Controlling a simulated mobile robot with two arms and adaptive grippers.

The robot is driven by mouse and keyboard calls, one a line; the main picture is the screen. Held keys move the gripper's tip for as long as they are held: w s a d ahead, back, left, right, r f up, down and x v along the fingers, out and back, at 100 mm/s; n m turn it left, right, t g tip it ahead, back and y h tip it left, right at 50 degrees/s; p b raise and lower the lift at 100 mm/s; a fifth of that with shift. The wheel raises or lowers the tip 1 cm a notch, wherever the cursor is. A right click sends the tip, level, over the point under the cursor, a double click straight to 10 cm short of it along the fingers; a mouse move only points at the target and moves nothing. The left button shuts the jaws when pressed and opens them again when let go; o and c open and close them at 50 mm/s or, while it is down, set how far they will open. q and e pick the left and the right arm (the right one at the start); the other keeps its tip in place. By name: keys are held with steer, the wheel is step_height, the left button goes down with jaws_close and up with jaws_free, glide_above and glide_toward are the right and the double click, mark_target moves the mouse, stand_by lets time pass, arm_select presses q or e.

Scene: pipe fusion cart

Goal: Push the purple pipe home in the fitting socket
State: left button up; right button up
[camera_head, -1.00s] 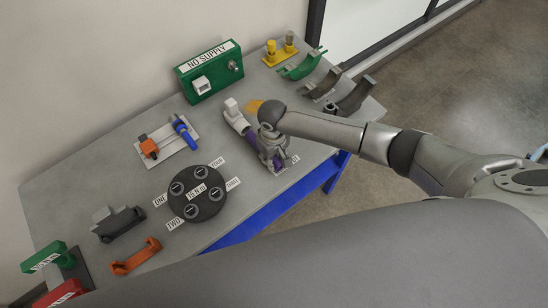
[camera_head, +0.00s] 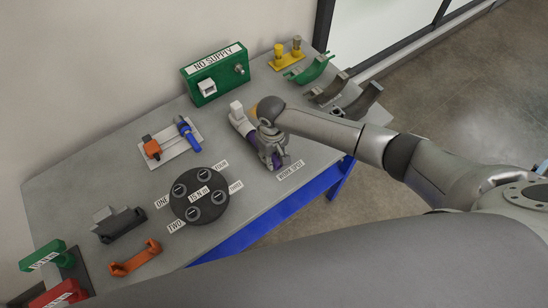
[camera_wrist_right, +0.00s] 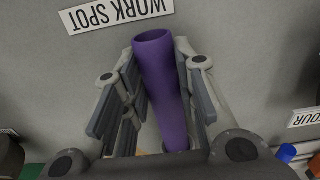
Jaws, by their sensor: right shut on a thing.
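The purple pipe (camera_wrist_right: 160,70) lies between the two finger pads of my right gripper (camera_wrist_right: 158,98) in the right wrist view, its open end toward the label. In the head view, my right gripper (camera_head: 272,150) is over the pipe near the table's front edge, and part of the purple pipe (camera_head: 251,137) shows beside the fingers. The light grey fitting (camera_head: 239,116) is at the upper left end of the pipe. The fitting's socket and the pipe's inserted depth cannot be made out. My left gripper is out of view.
A WORK SPOT label (camera_head: 290,171) lies right of the gripper. A dark round turntable (camera_head: 199,211) stands at front left. A green NO SUPPLY box (camera_head: 222,83) stands behind. Curved green and grey holders (camera_head: 330,90) stand at right. The table between turntable and green box is partly clear.

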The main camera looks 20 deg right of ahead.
steer(key=shift+w+a+b, duration=0.25)
steer(key=shift+w+b, duration=0.1)
steer(key=shift+w, duration=0.2)
steer(key=shift+w+a+b, duration=0.2)
steer(key=shift+w+b, duration=0.15)
steer(key=shift+w, duration=0.2)
steer(key=o, duration=1.1)
steer(key=shift+r, duration=0.1)
step_height(320, 180, up, 12)
